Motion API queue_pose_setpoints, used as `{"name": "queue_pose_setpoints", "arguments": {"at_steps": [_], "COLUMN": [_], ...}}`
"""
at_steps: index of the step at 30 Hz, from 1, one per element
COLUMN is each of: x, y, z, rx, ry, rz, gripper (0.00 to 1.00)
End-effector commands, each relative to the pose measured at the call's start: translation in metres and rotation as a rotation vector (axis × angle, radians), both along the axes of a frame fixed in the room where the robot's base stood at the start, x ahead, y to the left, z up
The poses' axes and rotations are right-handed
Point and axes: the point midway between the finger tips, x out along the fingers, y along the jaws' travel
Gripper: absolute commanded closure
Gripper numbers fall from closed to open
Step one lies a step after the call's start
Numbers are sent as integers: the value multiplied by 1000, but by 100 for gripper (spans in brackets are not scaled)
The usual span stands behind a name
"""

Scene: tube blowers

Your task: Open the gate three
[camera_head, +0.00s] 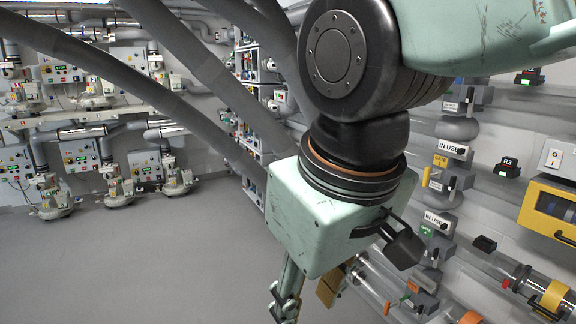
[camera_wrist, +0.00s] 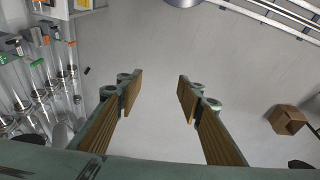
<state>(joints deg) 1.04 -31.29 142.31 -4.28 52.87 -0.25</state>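Gate units with coloured labels and levers are mounted along the pipes on the right wall. One has a yellow label (camera_head: 440,161), and a lower one has a green label (camera_head: 427,230). Their numbers are too small to read, so I cannot tell which is gate three. Below them is an orange lever (camera_head: 387,308). In the wrist view, orange (camera_wrist: 70,43) and green (camera_wrist: 45,40) parts sit above clear tubes at the left edge. My gripper (camera_wrist: 158,88) is open and empty, with its wood-coloured pads apart over bare floor. It touches no gate.
Clear pipes (camera_head: 490,264) run along the right wall, with a yellow-framed box (camera_head: 549,208) at the right edge. Blower machines (camera_head: 118,190) line the far left wall. A brown box (camera_wrist: 287,119) shows right in the wrist view. The grey floor (camera_head: 150,262) is open at left.

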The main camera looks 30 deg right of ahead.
Motion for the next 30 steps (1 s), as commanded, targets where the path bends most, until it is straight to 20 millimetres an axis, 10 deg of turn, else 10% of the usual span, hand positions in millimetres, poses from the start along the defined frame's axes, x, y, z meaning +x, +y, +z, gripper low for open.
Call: {"name": "queue_pose_setpoints", "arguments": {"at_steps": [30], "x": [41], "y": [-159], "z": [13], "rx": [-377], "ry": [406], "rz": [83], "gripper": [75]}}
